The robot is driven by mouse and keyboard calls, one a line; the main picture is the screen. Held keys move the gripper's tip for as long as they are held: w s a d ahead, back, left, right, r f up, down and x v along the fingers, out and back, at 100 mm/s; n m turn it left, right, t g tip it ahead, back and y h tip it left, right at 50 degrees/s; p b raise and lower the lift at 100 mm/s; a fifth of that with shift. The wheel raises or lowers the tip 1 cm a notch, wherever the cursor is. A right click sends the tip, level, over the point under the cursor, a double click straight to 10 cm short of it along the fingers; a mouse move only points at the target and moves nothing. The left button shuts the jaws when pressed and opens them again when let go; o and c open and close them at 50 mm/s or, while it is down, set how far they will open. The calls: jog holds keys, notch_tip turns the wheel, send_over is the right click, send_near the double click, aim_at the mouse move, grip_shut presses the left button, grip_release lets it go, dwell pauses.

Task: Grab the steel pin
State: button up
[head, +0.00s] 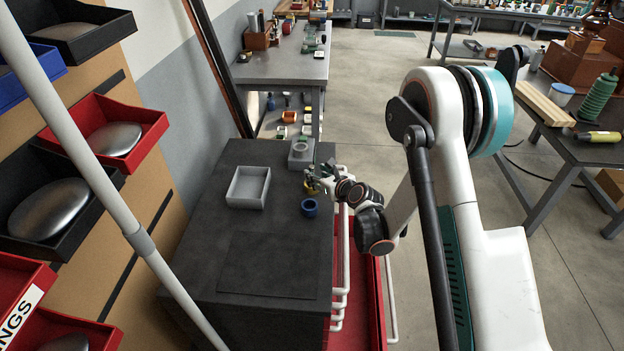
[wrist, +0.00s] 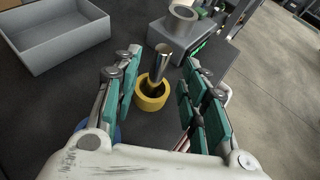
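The steel pin (wrist: 161,63) is a shiny cylinder in the wrist view. Its lower end is at a yellow ring (wrist: 151,101) with a dark opening, and it appears to stand up from it, leaning slightly in the picture. My gripper (wrist: 158,78) is open, with green-padded fingers left and right of the pin and ring; no contact shows. In the head view my gripper (head: 321,179) is low over the right edge of the dark bench top (head: 268,265). The pin is too small to make out surely there.
A grey open box (head: 248,187) stands left of my gripper. A grey block with a round collar (head: 301,153) stands beyond it; the collar also shows in the wrist view (wrist: 183,18). A blue ring (head: 310,207) lies nearer. The front of the bench top is clear.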

jog(key=b+x, duration=0.2)
jog(key=x, duration=0.2)
jog(key=shift+w+a+f, duration=0.15)
jog(key=shift+w+a, duration=0.05)
grip_shut()
